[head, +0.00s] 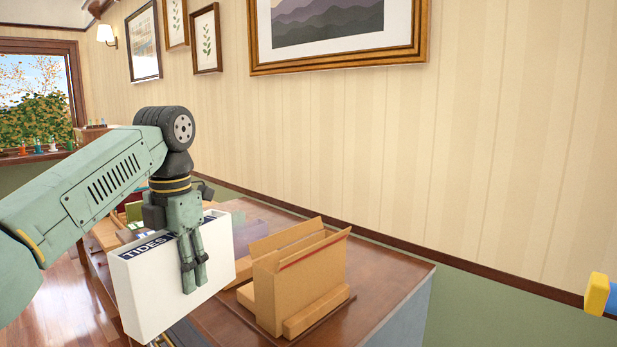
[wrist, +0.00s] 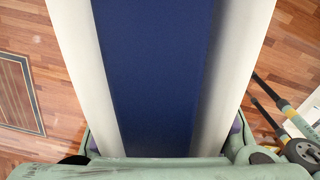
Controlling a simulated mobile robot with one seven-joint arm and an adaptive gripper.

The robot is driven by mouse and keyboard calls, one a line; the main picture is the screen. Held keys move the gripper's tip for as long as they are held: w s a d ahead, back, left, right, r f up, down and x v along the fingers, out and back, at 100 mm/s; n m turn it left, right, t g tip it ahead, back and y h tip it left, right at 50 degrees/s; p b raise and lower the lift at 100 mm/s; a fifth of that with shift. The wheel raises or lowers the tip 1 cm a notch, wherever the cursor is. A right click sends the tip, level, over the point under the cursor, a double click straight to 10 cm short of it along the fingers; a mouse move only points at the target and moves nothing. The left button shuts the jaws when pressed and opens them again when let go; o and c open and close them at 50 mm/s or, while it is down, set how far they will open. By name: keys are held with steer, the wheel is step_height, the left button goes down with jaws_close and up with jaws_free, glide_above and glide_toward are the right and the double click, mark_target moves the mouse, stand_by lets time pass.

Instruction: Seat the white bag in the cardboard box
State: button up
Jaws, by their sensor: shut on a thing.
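The white bag (head: 160,287) is a flat, boxy upright thing with a dark blue top strip lettered TIDES. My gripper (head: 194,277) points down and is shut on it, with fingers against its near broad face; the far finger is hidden. In the wrist view the bag's blue strip (wrist: 155,75) fills the middle between two white edges. The open cardboard box (head: 284,291) stands upright on the dark wooden table, to the right of the bag and apart from it. Its top flaps are raised, and its inside is mostly hidden.
Low cardboard-coloured blocks (head: 317,312) flank the box on the table (head: 385,300). More coloured items lie behind the bag and my arm, partly hidden. A wall with framed pictures (head: 340,35) stands behind. The table's right end is bare.

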steer(key=r+p, duration=0.2)
steer(key=r, duration=0.1)
steer(key=r+p, duration=0.1)
steer(key=shift+s+d+r, duration=0.15)
steer(key=shift+s+d, duration=0.1)
steer(key=shift+d, duration=0.05)
